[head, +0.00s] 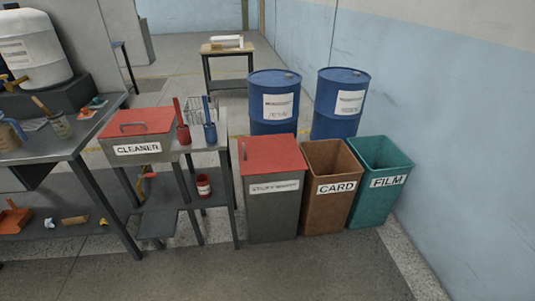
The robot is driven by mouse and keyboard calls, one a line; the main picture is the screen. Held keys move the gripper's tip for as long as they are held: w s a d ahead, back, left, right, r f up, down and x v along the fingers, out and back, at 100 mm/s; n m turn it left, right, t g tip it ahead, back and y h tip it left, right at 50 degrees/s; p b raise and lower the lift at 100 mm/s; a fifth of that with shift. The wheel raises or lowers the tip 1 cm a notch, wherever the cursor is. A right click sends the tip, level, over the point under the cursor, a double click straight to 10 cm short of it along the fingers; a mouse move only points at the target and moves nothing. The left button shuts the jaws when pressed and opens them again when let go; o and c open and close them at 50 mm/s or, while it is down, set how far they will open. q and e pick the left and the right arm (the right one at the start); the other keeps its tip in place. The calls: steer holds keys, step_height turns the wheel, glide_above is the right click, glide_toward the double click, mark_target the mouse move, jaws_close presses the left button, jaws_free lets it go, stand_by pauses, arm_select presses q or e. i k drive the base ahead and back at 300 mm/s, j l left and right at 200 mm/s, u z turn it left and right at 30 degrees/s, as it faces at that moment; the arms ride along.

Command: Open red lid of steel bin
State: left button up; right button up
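A tall grey steel bin (272,217) stands on the floor right of the metal tables. Its red lid (271,154) lies shut on top, with a small dark handle (244,150) near its left edge. The white label on its front is too blurred to read. A second red lid (138,121) with a bar handle lies shut on a grey box labelled CLEANER, set at the metal table. Neither of my grippers is in view.
A brown CARD bin (329,204) and green FILM bin (374,200), both open-topped, stand close on the right. Blue drums (274,122) stand behind. A metal table (208,140) holding red and blue cups is at the left. The floor in front (290,272) is clear.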

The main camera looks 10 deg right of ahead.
mark_target(260, 155)
steer(key=i+l+z, duration=0.1)
steer(key=i+l, duration=0.2)
steer(key=i+l+z, duration=0.15)
steer(key=i, duration=0.3)
steer(key=i+l+z, duration=0.1)
steer(key=i+l, duration=0.25)
steer(key=i+l+z, duration=0.1)
steer(key=i, duration=0.35)
